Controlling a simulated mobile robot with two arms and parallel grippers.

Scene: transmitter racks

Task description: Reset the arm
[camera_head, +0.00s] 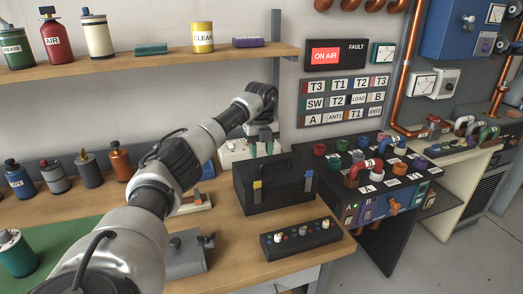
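My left arm comes in from the bottom left and reaches up over the bench. My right gripper is not in view.
A black switch box (300,239) and a grey metal box (187,256) lie on the wooden bench (228,226). Several bottles stand at the left. A shelf (150,64) with cans runs above. A patch panel with pipe connectors (379,168) stands to the right.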

